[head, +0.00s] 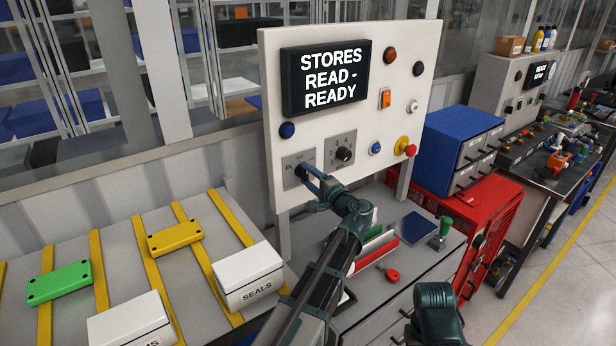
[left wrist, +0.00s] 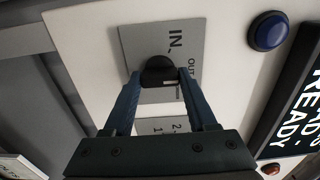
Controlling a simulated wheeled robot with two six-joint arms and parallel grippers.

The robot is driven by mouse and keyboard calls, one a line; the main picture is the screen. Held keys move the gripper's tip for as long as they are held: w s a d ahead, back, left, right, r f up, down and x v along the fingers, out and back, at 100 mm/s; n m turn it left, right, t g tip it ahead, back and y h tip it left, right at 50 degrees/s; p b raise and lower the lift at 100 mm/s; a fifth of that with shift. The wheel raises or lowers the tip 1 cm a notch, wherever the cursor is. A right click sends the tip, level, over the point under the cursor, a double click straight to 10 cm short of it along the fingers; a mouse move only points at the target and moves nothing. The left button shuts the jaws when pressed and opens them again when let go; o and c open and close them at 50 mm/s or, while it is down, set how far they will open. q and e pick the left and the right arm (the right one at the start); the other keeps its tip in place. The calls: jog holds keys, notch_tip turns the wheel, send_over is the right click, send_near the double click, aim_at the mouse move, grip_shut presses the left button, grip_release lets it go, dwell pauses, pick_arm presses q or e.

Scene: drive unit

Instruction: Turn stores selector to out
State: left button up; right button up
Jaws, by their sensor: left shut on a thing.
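The stores selector is a dark round knob (left wrist: 158,72) on a grey plate (left wrist: 137,45) marked IN and OUT, seen turned sideways in the left wrist view. A short white mark shows on the knob's lower right, on the side towards the OUT lettering; I cannot tell exactly where it points. My left gripper (left wrist: 157,80) is shut on the knob, one finger on each side. In the head view, the left gripper (head: 308,175) is at the panel's lower left and hides most of the selector; its plate (head: 291,161) shows behind. My right gripper is not in view.
The white panel (head: 345,45) carries a screen (head: 325,77) reading STORES READ - READY, a second dial (head: 343,154), a blue button (head: 287,130) and several lamps and switches. A blue drawer unit (head: 455,140) stands right.

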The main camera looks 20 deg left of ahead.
pick_arm(q)
jog(key=o, duration=1.4)
jog(key=shift+c, duration=0.2)
jog(key=v, duration=1.4)
jog(key=shift+s+f, duration=0.1)
